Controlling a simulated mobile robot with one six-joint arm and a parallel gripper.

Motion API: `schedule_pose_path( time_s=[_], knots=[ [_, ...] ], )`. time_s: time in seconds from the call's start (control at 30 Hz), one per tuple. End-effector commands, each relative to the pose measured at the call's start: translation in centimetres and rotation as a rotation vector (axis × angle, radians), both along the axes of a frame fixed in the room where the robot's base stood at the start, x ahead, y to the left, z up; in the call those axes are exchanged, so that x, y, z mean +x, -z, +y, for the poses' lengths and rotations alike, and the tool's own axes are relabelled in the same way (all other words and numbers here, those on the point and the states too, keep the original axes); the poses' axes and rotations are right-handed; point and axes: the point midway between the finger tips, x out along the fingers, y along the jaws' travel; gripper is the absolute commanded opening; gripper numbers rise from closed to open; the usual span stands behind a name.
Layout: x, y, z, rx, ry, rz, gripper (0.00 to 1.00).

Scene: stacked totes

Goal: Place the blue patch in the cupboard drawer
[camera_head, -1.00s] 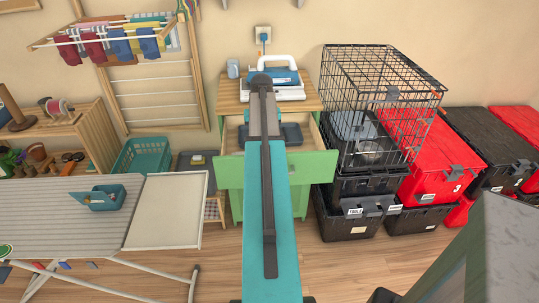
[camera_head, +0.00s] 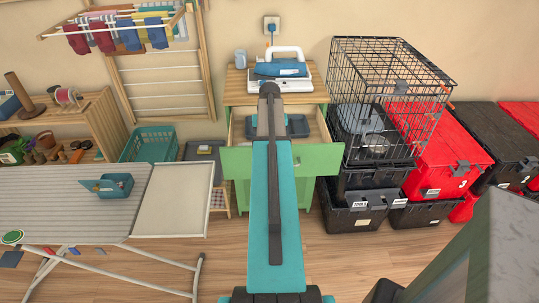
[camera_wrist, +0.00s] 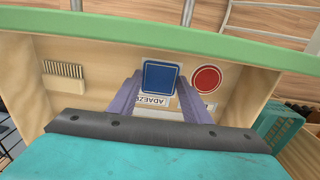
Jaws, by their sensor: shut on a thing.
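In the wrist view the blue patch (camera_wrist: 162,72), a square with a pale edge, sits between the two fingers of my gripper (camera_wrist: 160,88), which is shut on it. It is over the pale interior of the open cupboard drawer (camera_wrist: 100,57). How high it is above the drawer floor I cannot tell. In the head view the drawer's green front (camera_head: 235,162) stands out from the wooden-topped cupboard (camera_head: 238,88). My arm hides my gripper and the patch there.
Inside the drawer are a round red patch (camera_wrist: 206,79), a white lettered label (camera_wrist: 155,99) and a comb-like item (camera_wrist: 63,69). An iron-like appliance (camera_head: 282,69) stands on the cupboard. A wire cage (camera_head: 388,95) on black crates is at the right, an ironing board (camera_head: 60,205) at the left.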

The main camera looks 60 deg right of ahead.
Motion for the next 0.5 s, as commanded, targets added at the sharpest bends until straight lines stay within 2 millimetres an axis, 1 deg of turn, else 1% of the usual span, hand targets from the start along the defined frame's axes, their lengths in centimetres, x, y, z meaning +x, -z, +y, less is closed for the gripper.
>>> schedule_pose_path(
  time_s=[0.13,0.4,0.5],
  knots=[
    [0.0,0.8,0.0,0.001,0.000,0.001,0.20],
    [-0.1,3.3,0.0,0.002,0.001,0.001,0.20],
    [-0.1,3.6,0.0,0.001,0.001,0.001,0.20]
  ],
)
